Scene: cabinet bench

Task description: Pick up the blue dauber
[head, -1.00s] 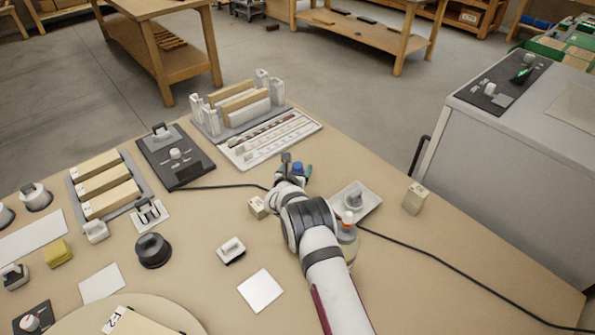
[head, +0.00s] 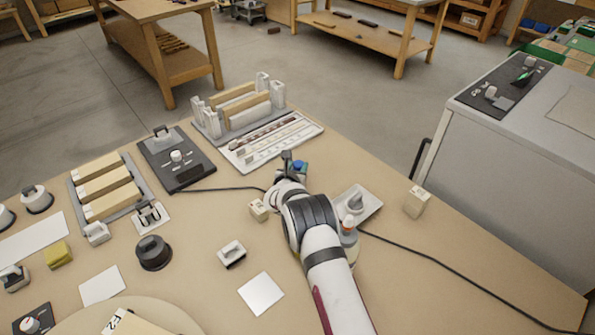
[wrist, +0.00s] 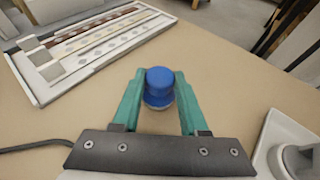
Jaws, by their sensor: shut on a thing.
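The blue dauber (head: 298,165) is a small round piece with a blue top, near the far edge of the bench in the head view. In the wrist view the dauber (wrist: 159,84) stands upright between the teal fingers, with a paler band below the blue. My gripper (wrist: 160,76) is shut on its sides; in the head view the gripper (head: 296,170) is partly hidden behind my wrist. I cannot tell whether its base touches the bench.
A white tray of strips (head: 268,146) lies left of the dauber. A white dish (head: 372,203) sits to the right, with a pale block (head: 417,202) beyond it. A small pale block (head: 258,211) and a black cable (head: 222,187) lie to the left.

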